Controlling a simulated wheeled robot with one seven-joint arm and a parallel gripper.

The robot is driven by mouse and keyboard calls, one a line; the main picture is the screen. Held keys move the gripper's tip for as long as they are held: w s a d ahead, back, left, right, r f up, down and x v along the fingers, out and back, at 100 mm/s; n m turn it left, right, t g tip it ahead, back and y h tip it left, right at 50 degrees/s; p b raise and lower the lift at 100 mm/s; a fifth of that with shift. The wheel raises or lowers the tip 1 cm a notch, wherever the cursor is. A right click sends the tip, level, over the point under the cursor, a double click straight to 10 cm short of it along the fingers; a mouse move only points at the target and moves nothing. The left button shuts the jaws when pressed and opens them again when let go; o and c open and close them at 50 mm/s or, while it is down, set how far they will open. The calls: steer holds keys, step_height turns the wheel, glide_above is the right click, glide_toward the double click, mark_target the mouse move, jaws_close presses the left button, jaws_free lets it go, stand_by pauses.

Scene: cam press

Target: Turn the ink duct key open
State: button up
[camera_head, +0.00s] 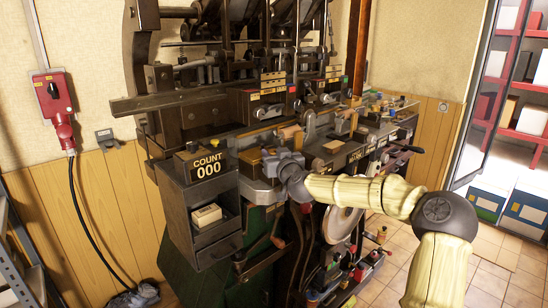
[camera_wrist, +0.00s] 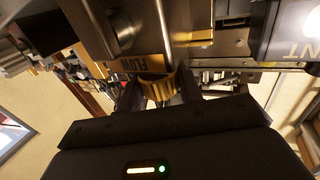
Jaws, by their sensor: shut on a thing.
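In the wrist view a yellow ribbed key (camera_wrist: 158,90), seemingly the ink duct key, sits beside a yellow strip marked FLOW (camera_wrist: 140,63) on a grey metal housing (camera_wrist: 118,22). The two dark fingers of my gripper (camera_wrist: 159,96) stand one on each side of the key and are shut on it. In the head view my gripper (camera_head: 272,164) is at the front of the press, right of the COUNT box. The key is hidden there, and its turned angle cannot be told.
The COUNT 000 box (camera_head: 208,166) stands just left of my gripper, above an open shelf with a pale block (camera_head: 207,215). A long dark bar (camera_head: 165,101) juts left. A wheel (camera_head: 340,222) is below my arm. Tiled floor at right is partly clear.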

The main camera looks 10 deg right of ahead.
steer(key=m+h, duration=0.2)
steer(key=h, duration=0.1)
steer(key=m+h, duration=0.1)
steer(key=shift+a+r+h+p, duration=0.15)
steer(key=shift+r+h+p, duration=0.1)
steer(key=shift+h+p, duration=0.15)
steer(key=m+h+p, duration=0.1)
steer(key=h+p, duration=0.1)
steer(key=m+g+h+p, duration=0.1)
steer(key=m+h, duration=0.1)
steer(key=h, duration=0.1)
steer(key=shift+r+m+p, duration=0.1)
steer(key=shift+m+p, duration=0.2)
steer(key=shift+p, duration=0.05)
steer(key=m+g+h+p, duration=0.4)
steer(key=h+p, duration=0.1)
steer(key=shift+h+p, duration=0.35)
steer(key=shift+h, duration=0.05)
steer(key=m+g+h+p, duration=0.2)
steer(key=m+g+p, duration=0.1)
steer(key=g, duration=0.1)
steer(key=shift+f+h, duration=0.25)
steer(key=shift+h, duration=0.15)
steer(key=o, duration=1)
steer(key=shift+f, duration=0.1)
